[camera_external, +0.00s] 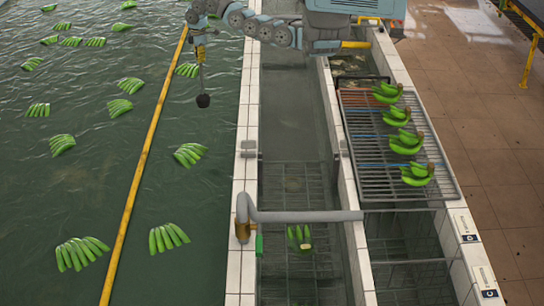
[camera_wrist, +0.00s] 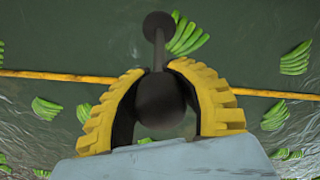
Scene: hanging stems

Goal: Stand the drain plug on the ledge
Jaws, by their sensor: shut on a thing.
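The drain plug (camera_external: 203,100) is dark, with a thin rod running up from its round base. In the wrist view its ball-shaped knob (camera_wrist: 160,103) sits between the yellow padded fingers of my gripper (camera_wrist: 160,75), and the rod runs to a small round end at the top. My gripper (camera_external: 199,42) is shut on the plug, which hangs below it nearly upright over the green water. The white-tiled ledge (camera_external: 245,122) runs along the pool, to the right of the plug. The plug is apart from the ledge.
A yellow floating pole (camera_external: 150,140) crosses the water near the plug. Green banana clusters (camera_external: 188,154) float around. A grey pipe (camera_external: 300,216) with a brass fitting crosses the channel and meets the ledge. A rack (camera_external: 372,150) with bananas stands right of the channel.

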